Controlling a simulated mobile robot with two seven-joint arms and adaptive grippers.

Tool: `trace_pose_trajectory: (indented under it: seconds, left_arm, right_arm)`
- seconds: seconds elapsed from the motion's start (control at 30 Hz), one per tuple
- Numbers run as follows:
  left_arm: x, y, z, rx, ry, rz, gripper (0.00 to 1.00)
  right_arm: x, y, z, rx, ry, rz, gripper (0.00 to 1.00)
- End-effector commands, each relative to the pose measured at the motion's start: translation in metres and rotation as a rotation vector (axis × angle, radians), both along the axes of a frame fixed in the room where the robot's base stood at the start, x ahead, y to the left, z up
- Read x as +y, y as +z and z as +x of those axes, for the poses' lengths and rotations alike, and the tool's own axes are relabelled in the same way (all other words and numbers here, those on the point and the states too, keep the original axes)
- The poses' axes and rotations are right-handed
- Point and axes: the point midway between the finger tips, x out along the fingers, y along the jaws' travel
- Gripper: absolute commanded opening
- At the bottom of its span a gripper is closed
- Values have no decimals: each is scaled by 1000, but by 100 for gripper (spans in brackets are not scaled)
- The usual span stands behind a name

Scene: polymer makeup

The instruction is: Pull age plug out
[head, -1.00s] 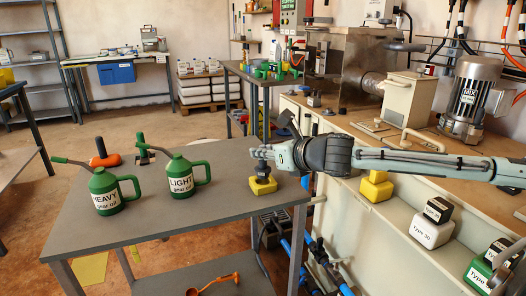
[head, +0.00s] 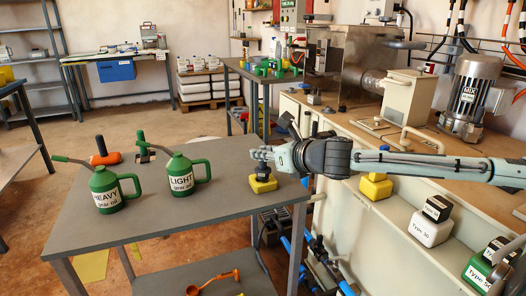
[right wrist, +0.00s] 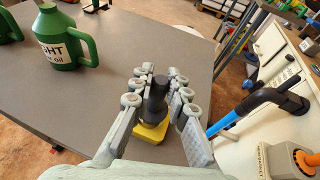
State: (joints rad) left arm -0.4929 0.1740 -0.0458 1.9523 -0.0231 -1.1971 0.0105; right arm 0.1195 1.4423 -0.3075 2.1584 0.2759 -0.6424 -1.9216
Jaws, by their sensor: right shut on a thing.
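A piece with a black knob-like top (right wrist: 157,92) and a yellow base (right wrist: 150,133) stands upright at the right end of the grey table. No label shows on it, so I cannot confirm that it is the age plug. In the head view its yellow base (head: 263,185) sits just below my right gripper (head: 263,154). In the right wrist view, the fingers of my right gripper (right wrist: 156,88) lie on both sides of the black top and are shut on it. The yellow base appears to rest on the table. My left gripper is in neither view.
Green cans marked HEAVY (head: 108,190) and LIGHT (head: 181,175) stand on the grey table (head: 205,215), left of my gripper. A workbench (head: 400,135) with a mixer motor (head: 470,98) is on the right. Type-labelled blocks (head: 432,222) sit on the shelf below it.

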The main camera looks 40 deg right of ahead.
Motion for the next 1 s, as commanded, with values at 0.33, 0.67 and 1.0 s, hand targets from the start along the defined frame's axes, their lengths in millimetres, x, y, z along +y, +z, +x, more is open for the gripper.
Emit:
trace_pose_trajectory:
  seconds: [0.33, 0.67, 1.0]
  left_arm:
    - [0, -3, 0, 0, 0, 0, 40]
    - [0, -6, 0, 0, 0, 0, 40]
    - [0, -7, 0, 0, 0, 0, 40]
  right_arm:
    - [0, -9, 0, -1, 0, 1, 0]
    - [0, -18, 0, 1, 0, 1, 0]
    - [0, -21, 0, 0, 0, 0, 35]
